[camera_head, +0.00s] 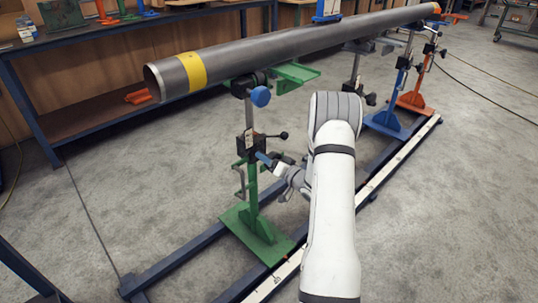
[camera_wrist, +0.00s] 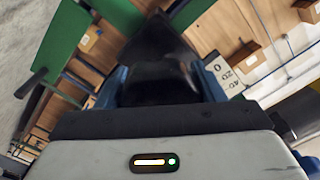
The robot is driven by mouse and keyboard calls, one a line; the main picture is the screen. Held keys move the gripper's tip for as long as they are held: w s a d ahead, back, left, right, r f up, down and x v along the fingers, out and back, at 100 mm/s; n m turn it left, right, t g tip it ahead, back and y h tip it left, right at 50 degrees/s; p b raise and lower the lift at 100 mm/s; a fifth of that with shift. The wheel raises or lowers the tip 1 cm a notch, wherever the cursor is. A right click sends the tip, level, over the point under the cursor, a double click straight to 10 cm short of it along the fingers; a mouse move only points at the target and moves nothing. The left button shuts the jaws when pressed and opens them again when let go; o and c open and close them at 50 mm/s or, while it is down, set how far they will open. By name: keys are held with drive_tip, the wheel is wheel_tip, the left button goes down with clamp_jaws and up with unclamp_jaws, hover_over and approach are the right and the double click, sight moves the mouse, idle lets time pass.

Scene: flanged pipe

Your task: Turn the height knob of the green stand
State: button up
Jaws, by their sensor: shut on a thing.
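The green stand (camera_head: 253,185) rises from a green base plate (camera_head: 256,234) under the near end of the grey pipe (camera_head: 260,47). My gripper (camera_head: 266,159) reaches in from the right at the stand's dark clamp block. In the wrist view, the blue fingers of my gripper (camera_wrist: 160,90) lie on both sides of a black knob (camera_wrist: 158,70) and are shut on it. The knob's far side and the finger contact are partly hidden. A blue knob (camera_head: 261,96) sits higher, under the pipe. A black ball-ended lever (camera_head: 283,135) sticks out to the right, just above my gripper.
A blue stand (camera_head: 388,122) and an orange stand (camera_head: 414,100) hold the pipe farther back. Dark blue floor rails (camera_head: 185,258) run beneath the stands. A workbench (camera_head: 75,42) stands at the back left. Open concrete floor lies to the right.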

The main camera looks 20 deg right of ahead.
drive_tip(key=shift+r+m+p, duration=0.15)
drive_tip(key=shift+m+p, duration=2.3)
drive_tip(key=shift+m, duration=1.85)
drive_tip(key=o, duration=1)
drive_tip(key=shift+p+v, duration=0.55)
drive_tip(key=shift+v, duration=3.3)
